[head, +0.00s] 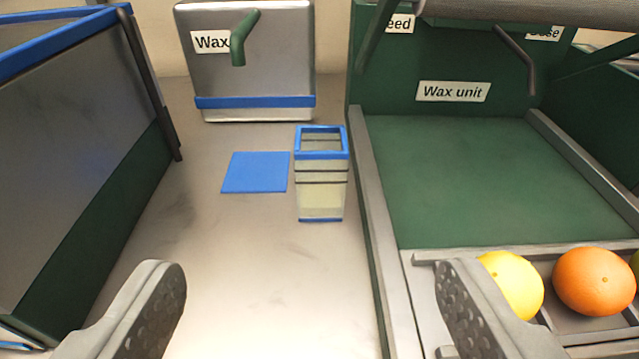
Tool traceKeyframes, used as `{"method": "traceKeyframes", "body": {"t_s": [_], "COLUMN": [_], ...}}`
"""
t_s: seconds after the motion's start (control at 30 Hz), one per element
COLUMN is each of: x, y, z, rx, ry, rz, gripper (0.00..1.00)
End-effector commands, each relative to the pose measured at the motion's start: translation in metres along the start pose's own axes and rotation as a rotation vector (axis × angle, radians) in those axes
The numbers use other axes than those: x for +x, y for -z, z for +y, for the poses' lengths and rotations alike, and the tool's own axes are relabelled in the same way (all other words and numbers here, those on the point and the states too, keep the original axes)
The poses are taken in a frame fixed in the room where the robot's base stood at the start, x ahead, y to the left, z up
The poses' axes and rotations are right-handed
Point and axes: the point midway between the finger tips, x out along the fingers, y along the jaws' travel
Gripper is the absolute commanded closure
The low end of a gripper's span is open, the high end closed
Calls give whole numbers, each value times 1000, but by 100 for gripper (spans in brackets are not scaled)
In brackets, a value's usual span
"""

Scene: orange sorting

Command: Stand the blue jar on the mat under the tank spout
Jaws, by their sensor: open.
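The blue jar (321,188) is a clear square container with a blue rim, dark level lines and a pale layer low inside. It stands upright on the metal counter, just right of the blue mat (255,172), not on it. The wax tank (270,85) stands behind, with a green spout (240,45) on its front and a blue band near its base. The mat lies in front of the tank. My gripper (310,308) is open and empty in the foreground, its fingers wide apart, with the jar beyond them.
The green wax unit (490,185) with grey rails fills the right side. A yellow fruit (514,284) and an orange (594,281) sit in its front trough. A blue-rimmed metal bin (75,150) walls the left. The counter (260,250) before the jar is clear.

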Motion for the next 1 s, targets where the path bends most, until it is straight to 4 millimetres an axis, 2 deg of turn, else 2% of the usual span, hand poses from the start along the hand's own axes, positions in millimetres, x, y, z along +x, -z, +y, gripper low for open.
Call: {"method": "traceKeyframes", "body": {"t_s": [0.03,0.2,0.57,1.0], "x": [16,54,86,144], "y": [-7,-23,-33,-37], "z": [0,0,0,0], "rx": [0,1,1,1], "ry": [0,1,1,1], "rz": [-17,-50,-66,-66], "gripper": [25,25,25,25]}}
